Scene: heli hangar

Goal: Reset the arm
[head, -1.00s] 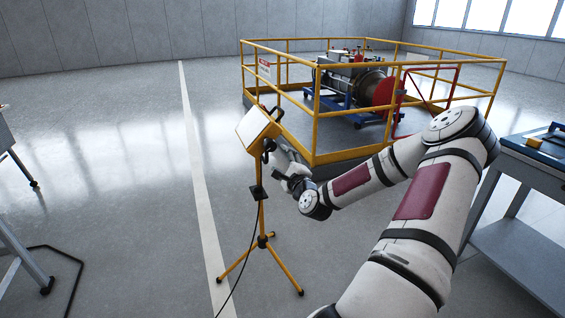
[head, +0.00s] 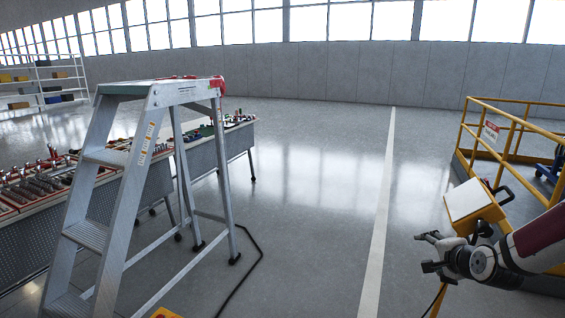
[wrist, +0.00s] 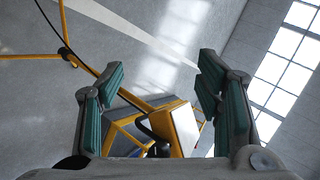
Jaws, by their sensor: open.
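My gripper (head: 425,252) is open and empty at the lower right of the head view, with its fingers pointing left. In the wrist view, its two green-padded fingers (wrist: 162,80) stand wide apart with nothing held between them. My arm reaches in from the right edge of the head view. A yellow work lamp with a pale panel (head: 473,200) is just above and behind the gripper in the head view. In the wrist view the lamp (wrist: 183,128) shows beyond the fingers. I cannot tell the exact gap between gripper and lamp.
A grey stepladder (head: 103,200) stands at left, before tables of tools (head: 25,235). A yellow railing (head: 500,125) is at right. A black cable or bar (head: 240,285) lies on the floor near the ladder. The middle floor around the white line (head: 380,215) is open.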

